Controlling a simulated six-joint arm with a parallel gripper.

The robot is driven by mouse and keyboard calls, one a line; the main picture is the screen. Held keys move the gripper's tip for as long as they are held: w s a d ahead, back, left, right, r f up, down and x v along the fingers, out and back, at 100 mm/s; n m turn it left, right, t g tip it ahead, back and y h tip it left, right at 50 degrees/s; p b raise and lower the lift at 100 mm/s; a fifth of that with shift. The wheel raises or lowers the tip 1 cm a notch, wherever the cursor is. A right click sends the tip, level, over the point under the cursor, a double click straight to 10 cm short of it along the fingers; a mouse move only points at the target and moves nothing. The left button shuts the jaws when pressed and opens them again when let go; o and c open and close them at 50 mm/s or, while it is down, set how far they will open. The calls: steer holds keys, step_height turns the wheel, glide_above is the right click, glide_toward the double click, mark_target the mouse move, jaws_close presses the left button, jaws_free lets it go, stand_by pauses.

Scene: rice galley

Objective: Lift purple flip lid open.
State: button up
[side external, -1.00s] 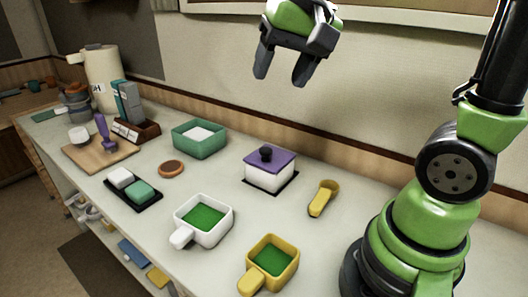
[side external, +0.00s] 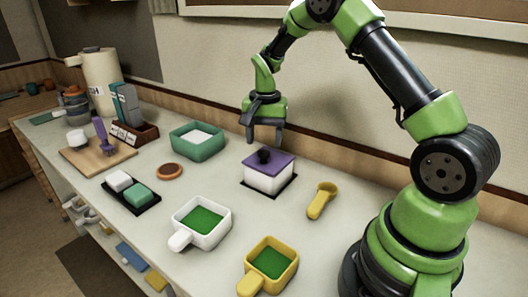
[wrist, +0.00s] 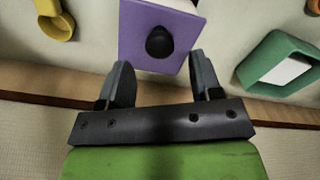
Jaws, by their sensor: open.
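The purple flip lid (side external: 281,165) lies closed on a white box (side external: 267,181) standing on a dark mat. A round black knob (side external: 264,155) stands on the lid. My gripper (side external: 265,141) is open and empty, pointing down just above and behind the lid, on its wall side. In the wrist view the gripper (wrist: 160,70) has its fingers apart, with the purple lid (wrist: 135,28) and its black knob (wrist: 159,42) ahead of the gap between them. The fingers do not appear to touch the knob.
A green open box (side external: 187,148) stands left of the lidded box and a yellow scoop (side external: 321,201) lies to its right. A white pan (side external: 187,229) and a yellow pan (side external: 278,287) stand in front. The wall is close behind.

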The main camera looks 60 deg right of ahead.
mark_target(264, 150)
steer(key=shift+f, duration=2.25)
steer(key=c, duration=1)
steer(key=shift+w+d+r+y, duration=0.1)
steer(key=shift+d+r+y, duration=0.35)
steer(key=shift+y, duration=0.45)
steer(key=shift+d+r+y, duration=0.35)
steer(key=shift+r+y, duration=0.2)
steer(key=shift+y, duration=0.35)
steer(key=shift+d+r+y, duration=0.55)
steer(key=shift+d+y, duration=0.15)
steer(key=shift+y, duration=0.5)
steer(key=o, duration=1)
